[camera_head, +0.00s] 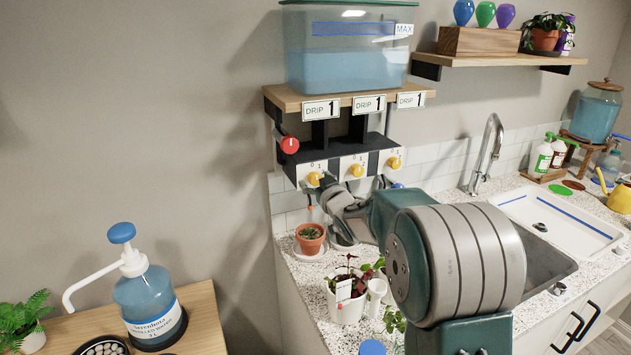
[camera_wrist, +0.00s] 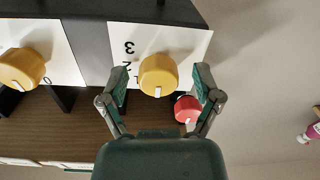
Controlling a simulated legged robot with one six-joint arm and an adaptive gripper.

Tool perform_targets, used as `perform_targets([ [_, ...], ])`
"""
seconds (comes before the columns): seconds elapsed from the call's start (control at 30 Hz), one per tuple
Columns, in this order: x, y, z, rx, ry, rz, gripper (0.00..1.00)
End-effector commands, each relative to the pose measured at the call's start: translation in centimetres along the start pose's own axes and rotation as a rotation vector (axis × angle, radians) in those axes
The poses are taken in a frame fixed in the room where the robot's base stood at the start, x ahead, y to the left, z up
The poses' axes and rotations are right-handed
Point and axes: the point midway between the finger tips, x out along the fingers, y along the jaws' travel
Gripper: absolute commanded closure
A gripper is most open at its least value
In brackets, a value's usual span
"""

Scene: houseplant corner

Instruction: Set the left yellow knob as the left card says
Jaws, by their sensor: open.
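The left yellow knob (camera_head: 314,178) sits on a white dial plate under the shelf. In the wrist view, the same knob (camera_wrist: 158,72) lies between the two open fingers of my gripper (camera_wrist: 161,76), with a gap on both sides. Its white pointer mark is at the picture's lower edge of the knob. Upside-down numbers, including a 3, show on the plate (camera_wrist: 185,42); which number the pointer meets is not clear. The left card (camera_head: 321,110) reads DRIP 1. In the head view my gripper (camera_head: 328,186) is just below and right of the knob, partly hidden by my arm.
The middle yellow knob (camera_head: 357,170) and right yellow knob (camera_head: 395,163) are alongside. A red knob (camera_head: 290,145) is close by; in the wrist view it (camera_wrist: 187,109) is beside the right finger. A terracotta pot (camera_head: 310,240) stands below on the counter.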

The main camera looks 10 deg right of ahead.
Motion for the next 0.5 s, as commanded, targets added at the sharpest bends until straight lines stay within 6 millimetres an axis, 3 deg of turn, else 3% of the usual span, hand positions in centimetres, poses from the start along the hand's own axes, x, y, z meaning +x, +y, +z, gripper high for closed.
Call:
perform_targets([
  [0.07,-0.02,0.02,0.00,0.000,0.000,0.000,0.18],
  [0.1,-0.02,0.00,0.00,0.000,0.000,0.000,0.27],
  [0.27,-0.01,-0.06,-0.01,-0.001,0.000,0.000,0.98],
  [0.5,0.04,-0.04,0.00,0.002,0.000,0.000,1.00],
])
